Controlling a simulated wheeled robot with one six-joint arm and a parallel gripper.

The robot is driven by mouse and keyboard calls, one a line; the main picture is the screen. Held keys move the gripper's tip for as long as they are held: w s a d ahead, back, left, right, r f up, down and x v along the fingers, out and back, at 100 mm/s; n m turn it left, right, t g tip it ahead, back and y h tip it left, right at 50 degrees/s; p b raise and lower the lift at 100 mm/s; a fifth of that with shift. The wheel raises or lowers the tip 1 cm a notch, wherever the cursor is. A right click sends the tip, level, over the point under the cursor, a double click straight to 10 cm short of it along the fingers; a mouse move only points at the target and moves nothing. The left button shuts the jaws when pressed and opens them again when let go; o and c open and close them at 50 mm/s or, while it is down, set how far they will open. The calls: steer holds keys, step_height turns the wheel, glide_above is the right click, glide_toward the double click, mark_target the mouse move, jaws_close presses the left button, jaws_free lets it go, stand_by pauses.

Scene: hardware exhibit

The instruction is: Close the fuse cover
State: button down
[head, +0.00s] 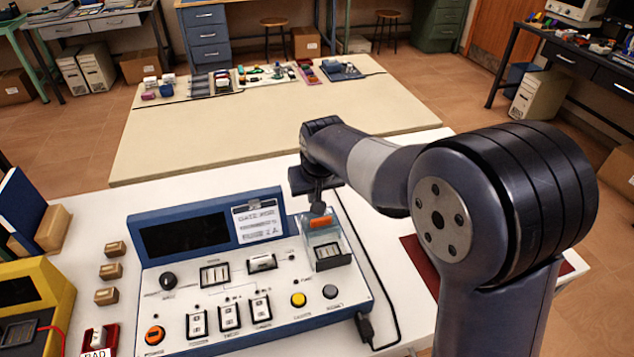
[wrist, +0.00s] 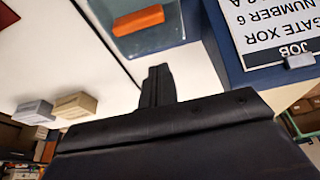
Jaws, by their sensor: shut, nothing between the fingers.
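The fuse cover (head: 307,231) is a clear, pale panel with an orange tab at the right end of the blue-edged console (head: 225,325). It appears raised at the back of the fuse compartment (head: 327,254), though its exact angle is hard to tell. In the wrist view, the cover's clear panel (wrist: 152,40) and orange tab lie beyond my fingertips. My gripper (head: 318,204) points down just above and behind the tab, with its fingers shut and empty. In the wrist view, my gripper (wrist: 158,72) shows a small gap to the cover; contact cannot be confirmed.
A label card (head: 257,221) stands on the console beside the cover. Switches and knobs cover the console's face. A black cable (head: 372,268) runs along its right side. Small tan blocks (head: 110,271) sit to the left. White tabletop behind the console is clear.

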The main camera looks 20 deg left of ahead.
mark_target(316, 217)
steer(key=shift+s+d+f, duration=0.35)
steer(key=shift+s+d, duration=0.15)
steer(key=shift+s, duration=0.25)
steer(key=shift+s+d+f, duration=0.35)
steer(key=shift+s+d, duration=0.1)
steer(key=shift+s, duration=0.3)
steer(key=s+d, duration=0.2)
steer(key=s, duration=0.1)
steer(key=s+d+b, duration=0.1)
steer(key=s, duration=0.1)
steer(key=shift+s+d, duration=0.1)
steer(key=shift+s, duration=0.05)
steer(key=shift+s+d+f, duration=0.1)
steer(key=shift+s+d, duration=0.05)
steer(key=shift+s, duration=0.05)
steer(key=v, duration=1.1)
steer(key=shift+p, duration=0.3)
steer(key=shift+w, duration=0.15)
